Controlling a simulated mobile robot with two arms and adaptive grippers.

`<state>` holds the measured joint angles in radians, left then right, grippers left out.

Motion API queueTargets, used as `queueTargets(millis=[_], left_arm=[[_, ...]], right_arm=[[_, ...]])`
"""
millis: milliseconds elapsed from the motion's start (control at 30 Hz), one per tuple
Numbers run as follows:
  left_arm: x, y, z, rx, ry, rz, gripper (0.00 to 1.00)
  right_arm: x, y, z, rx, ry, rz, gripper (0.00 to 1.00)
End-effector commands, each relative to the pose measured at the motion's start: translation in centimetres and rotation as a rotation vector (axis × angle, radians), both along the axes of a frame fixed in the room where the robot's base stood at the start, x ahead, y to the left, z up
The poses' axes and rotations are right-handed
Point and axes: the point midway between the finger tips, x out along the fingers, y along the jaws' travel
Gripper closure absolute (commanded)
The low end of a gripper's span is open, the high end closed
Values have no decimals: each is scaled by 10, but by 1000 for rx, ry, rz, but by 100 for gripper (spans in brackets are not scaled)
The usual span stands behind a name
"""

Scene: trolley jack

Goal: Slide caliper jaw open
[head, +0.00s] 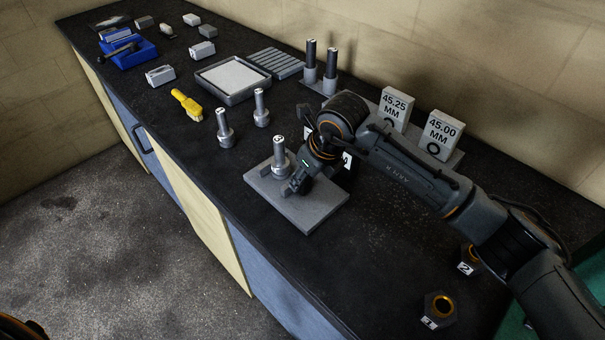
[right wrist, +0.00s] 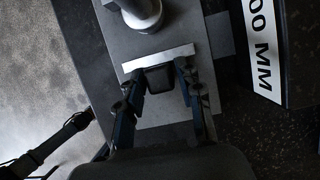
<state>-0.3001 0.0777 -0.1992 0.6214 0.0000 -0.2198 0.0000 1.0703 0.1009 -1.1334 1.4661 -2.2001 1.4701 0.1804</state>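A grey plate (head: 312,208) lies on the dark bench with an upright metal cylinder (head: 280,158) on it; the cylinder's foot (right wrist: 142,12) shows at the top of the right wrist view. A bright metal bar (right wrist: 158,57) lies across in front of it, with a dark block (right wrist: 160,78) on its near side. These look like caliper parts, but I cannot make out the whole tool. My right gripper (head: 296,185) is low over the plate. In the right wrist view its fingers (right wrist: 160,75) flank the dark block; I cannot tell whether they press on it.
Number blocks marked 45.25 MM (head: 396,108) and 45.00 MM (head: 440,134) stand behind my right arm. Two metal pins (head: 225,128) (head: 261,108), a yellow brush (head: 187,104) and a tray (head: 232,78) are further left. Nuts (head: 439,309) (head: 468,260) sit at front right.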

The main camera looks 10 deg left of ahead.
Motion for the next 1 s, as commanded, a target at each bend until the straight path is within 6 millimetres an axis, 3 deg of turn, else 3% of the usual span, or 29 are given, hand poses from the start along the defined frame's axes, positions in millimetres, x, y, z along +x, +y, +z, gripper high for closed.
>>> queueTargets(millis=[300, 467, 800, 1000], left_arm=[[-1, 4, 0, 5, 3, -3, 55], [-1, 4, 0, 5, 2, -2, 55], [-1, 2, 0, 3, 2, -2, 55], [-1, 2, 0, 3, 2, -2, 55]], right_arm=[[0, 1, 1, 3, -2, 0, 51], [-1, -3, 12, 5, -3, 0, 51], [-16, -26, 76, 4, -6, 0, 51], [-22, -36, 103, 4, -5, -2, 51]])
